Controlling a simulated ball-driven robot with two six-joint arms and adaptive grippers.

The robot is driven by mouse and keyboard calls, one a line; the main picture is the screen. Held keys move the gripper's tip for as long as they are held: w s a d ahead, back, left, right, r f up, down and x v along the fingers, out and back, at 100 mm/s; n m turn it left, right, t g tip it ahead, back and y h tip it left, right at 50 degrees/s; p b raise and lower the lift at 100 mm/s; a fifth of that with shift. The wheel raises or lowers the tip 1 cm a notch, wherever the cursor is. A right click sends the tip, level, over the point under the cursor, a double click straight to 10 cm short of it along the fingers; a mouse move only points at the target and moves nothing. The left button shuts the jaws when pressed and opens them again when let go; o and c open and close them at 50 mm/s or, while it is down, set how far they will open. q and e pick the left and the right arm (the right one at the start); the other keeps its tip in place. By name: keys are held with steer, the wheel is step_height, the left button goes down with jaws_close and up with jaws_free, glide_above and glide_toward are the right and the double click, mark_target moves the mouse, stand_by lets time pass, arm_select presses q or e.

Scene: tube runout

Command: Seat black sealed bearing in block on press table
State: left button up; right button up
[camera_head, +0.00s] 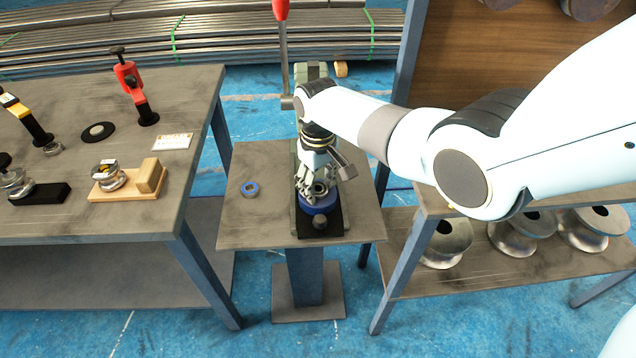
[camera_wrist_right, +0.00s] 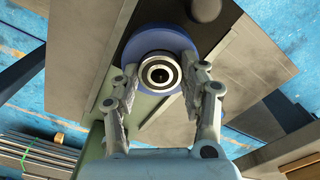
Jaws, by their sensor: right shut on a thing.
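My right gripper (camera_head: 317,187) points down over the press table (camera_head: 266,231). In the right wrist view, its two fingers (camera_wrist_right: 160,80) are shut on the bearing (camera_wrist_right: 148,69), a bright steel ring with a dark inner ring and open centre. The fingers hide part of the block. My left gripper is not in view.
A blue-ringed bearing (camera_head: 249,188) lies on the press table's left. The press's red-handled lever (camera_head: 283,50) rises behind. The left bench (camera_head: 58,221) holds clamps, a black disc and a wooden stand (camera_head: 126,186). A shelf with metal rollers (camera_head: 447,244) stands right.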

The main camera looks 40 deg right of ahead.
steer(key=shift+f, duration=0.15)
stand_by(0.5)
steer(key=o, duration=1.8)
steer(key=shift+c, duration=0.2)
step_height(320, 180, up, 8)
steer(key=p, duration=0.8)
